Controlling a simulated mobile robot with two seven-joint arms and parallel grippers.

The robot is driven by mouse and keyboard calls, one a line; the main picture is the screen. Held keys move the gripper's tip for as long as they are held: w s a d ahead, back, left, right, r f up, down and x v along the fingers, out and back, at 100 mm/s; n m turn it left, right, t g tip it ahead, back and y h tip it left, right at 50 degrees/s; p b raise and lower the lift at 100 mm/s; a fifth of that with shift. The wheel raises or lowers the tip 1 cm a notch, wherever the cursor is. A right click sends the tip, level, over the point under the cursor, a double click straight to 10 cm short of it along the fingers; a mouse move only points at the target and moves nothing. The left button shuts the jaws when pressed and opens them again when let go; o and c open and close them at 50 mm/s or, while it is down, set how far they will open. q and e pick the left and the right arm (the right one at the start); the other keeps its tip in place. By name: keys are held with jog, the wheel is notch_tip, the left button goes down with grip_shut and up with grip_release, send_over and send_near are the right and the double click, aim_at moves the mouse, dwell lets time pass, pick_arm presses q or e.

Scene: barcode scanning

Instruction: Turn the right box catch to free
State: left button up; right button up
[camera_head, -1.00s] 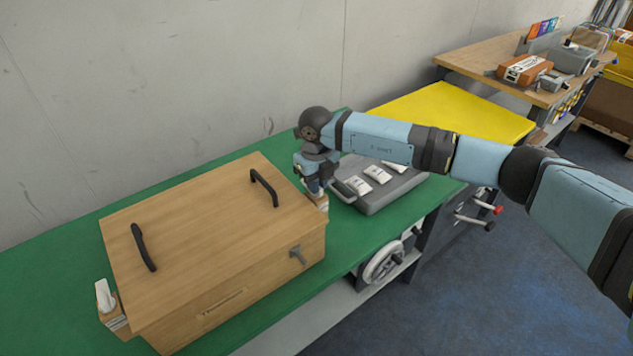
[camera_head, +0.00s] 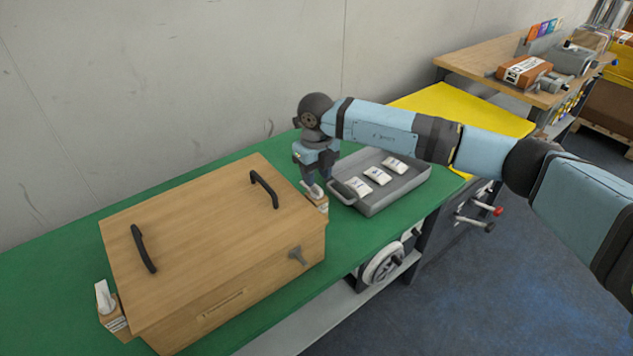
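A wooden box (camera_head: 215,222) with two black lid handles stands on the green bench top. Its right catch (camera_head: 317,190) is a small white piece on a wooden block at the box's right end. My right gripper (camera_head: 313,183) points down right at this catch. Its fingertips are small and partly hidden, so I cannot tell whether they are open or shut on the catch. The left catch (camera_head: 104,296), a white upright piece on a block, shows at the box's left end. My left gripper is not in view.
A grey tray (camera_head: 382,206) with several white packets lies right of the box, close to my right gripper. The green bench top (camera_head: 60,260) is clear at left.

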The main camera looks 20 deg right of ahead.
aim_at(317, 186)
notch_tip(317, 186, up, 10)
jog(key=shift+r, duration=0.25)
dwell(0.3)
